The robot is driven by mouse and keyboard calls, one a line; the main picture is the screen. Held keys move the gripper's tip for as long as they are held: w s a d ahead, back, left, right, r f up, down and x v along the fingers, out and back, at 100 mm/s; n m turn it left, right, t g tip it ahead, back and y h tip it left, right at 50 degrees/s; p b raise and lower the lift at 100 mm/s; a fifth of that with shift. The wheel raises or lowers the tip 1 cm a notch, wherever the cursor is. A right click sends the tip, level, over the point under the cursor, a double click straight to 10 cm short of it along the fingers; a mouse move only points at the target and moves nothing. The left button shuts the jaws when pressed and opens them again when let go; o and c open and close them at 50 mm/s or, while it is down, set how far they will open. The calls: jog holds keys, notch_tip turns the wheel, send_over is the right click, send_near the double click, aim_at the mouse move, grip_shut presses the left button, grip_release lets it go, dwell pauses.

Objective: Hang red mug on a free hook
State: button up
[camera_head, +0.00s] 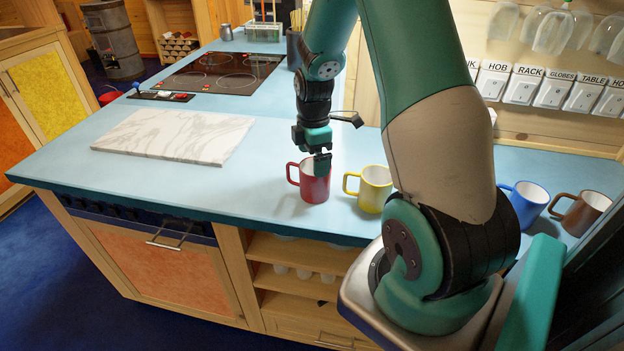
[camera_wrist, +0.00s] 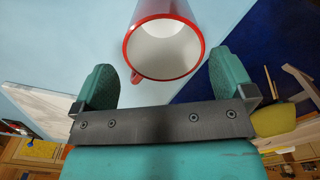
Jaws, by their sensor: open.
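The red mug (camera_head: 314,187) stands upright on the blue counter, its handle to the left in the head view. My gripper (camera_head: 321,163) is right at the mug's rim, pointing down, and partly hides its opening. In the wrist view the red mug (camera_wrist: 165,42) shows its white inside, with its rim between the two green fingers of my gripper (camera_wrist: 164,82). The fingers are spread apart, with a visible gap on both sides of the mug. I cannot see a mug hook in either view.
A yellow mug (camera_head: 372,189) stands close to the right of the red one. A blue mug (camera_head: 526,202) and a brown mug (camera_head: 582,212) stand farther right, past my arm. Glasses (camera_head: 553,32) hang at the top right. A marble board (camera_head: 176,136) lies on the left.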

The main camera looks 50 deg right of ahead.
notch_tip(320, 180, down, 5)
jog(key=shift+s+a+p, duration=0.1)
jog(key=shift+p, duration=0.75)
jog(key=c, duration=0.9)
jog(key=shift+o, duration=0.2)
notch_tip(320, 180, up, 20)
jog(key=b, duration=0.2)
jog(key=shift+b, duration=0.4)
